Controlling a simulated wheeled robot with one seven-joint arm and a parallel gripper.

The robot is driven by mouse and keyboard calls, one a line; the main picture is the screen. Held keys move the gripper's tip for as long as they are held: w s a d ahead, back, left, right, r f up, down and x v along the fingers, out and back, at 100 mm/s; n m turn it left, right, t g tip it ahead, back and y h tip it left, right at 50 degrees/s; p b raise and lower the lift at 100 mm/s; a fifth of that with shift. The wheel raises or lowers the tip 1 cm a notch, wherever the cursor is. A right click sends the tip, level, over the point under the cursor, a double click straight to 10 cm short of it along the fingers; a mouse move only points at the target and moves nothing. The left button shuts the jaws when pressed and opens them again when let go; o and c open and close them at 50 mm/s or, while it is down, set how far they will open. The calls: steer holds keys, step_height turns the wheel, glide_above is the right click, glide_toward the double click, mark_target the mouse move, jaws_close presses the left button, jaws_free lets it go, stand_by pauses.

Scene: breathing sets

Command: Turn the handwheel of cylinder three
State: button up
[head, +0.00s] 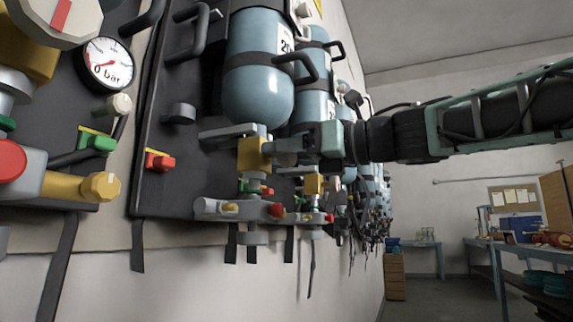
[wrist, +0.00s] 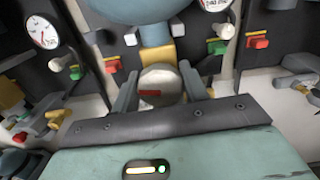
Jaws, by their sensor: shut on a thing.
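A pale round handwheel with a red mark (wrist: 160,84) sits on a yellow valve block (head: 253,154) under a blue upright cylinder (head: 258,95). My gripper (head: 286,146) reaches in from the right in the head view. In the wrist view its two grey fingers (wrist: 160,92) stand on either side of the handwheel, shut on it. The cylinder's bottom (wrist: 150,8) shows above the valve in the wrist view. I cannot read a cylinder number.
More blue cylinders (head: 312,100) with black handles stand close behind along the wall. A workbench (head: 500,245) stands at the far right. The floor between is clear.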

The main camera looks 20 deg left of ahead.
steer(key=n+b, duration=0.2)
steer(key=n, duration=0.2)
steer(key=shift+f+n+b, duration=0.25)
steer(key=shift+n+b, duration=0.05)
steer(key=shift+b, duration=0.1)
steer(key=n+b, duration=0.3)
steer(key=n, duration=0.2)
steer(key=shift+s+n, duration=0.1)
steer(key=shift+n, duration=0.2)
steer(key=n+b, duration=0.2)
steer(key=n, duration=0.3)
steer(key=n+b, duration=0.1)
steer(key=n, duration=0.4)
steer(key=shift+b, duration=0.3)
steer(key=shift+n, duration=0.3)
steer(key=o, duration=1)
steer(key=shift+d, duration=0.1)
